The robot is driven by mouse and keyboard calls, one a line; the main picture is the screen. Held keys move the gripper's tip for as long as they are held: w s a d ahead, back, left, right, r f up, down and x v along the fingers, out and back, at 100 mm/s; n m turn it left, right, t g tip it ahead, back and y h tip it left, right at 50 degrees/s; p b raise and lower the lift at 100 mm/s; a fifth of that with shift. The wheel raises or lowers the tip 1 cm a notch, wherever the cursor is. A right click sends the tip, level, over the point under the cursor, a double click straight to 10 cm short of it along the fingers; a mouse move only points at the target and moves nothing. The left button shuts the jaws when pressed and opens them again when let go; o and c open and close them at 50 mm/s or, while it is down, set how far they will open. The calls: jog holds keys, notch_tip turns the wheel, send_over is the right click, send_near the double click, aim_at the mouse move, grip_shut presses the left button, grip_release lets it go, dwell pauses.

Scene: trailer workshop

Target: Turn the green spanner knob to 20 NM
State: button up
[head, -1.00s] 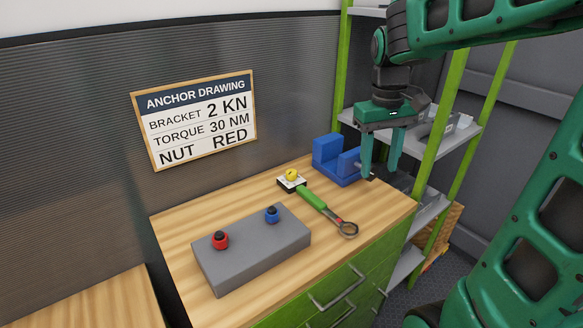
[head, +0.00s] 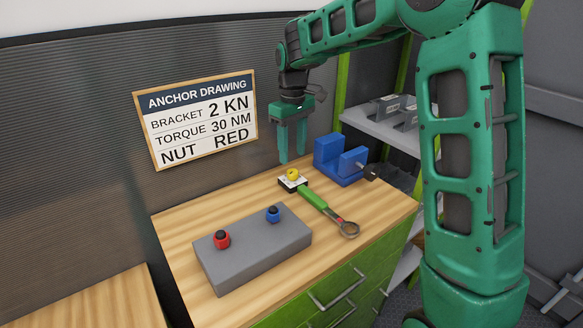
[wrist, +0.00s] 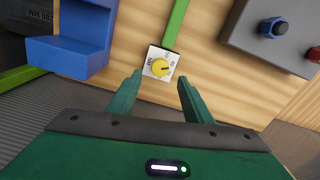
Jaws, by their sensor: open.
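The green spanner (head: 314,198) lies on the wooden bench, its ring end towards the front right. At its back end is a white dial plate (head: 288,187) with a yellow knob (head: 293,174). My gripper (head: 292,158) is open and empty, pointing down above and just behind the knob. In the wrist view its fingertips (wrist: 160,77) stand either side of the dial, apart from it.
A blue vise-like block (head: 340,163) stands right of the dial. A grey block (head: 255,252) with a red-collared nut (head: 222,239) and a blue-collared nut (head: 273,214) lies front left. A wall sign (head: 197,120) reads torque 30 NM. Shelving (head: 385,128) stands at the right.

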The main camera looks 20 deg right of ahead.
aim_at(293, 171)
notch_tip(293, 171, down, 6)
jog(key=shift+r, duration=0.1)
dwell(0.4)
jog(key=c, duration=1.1)
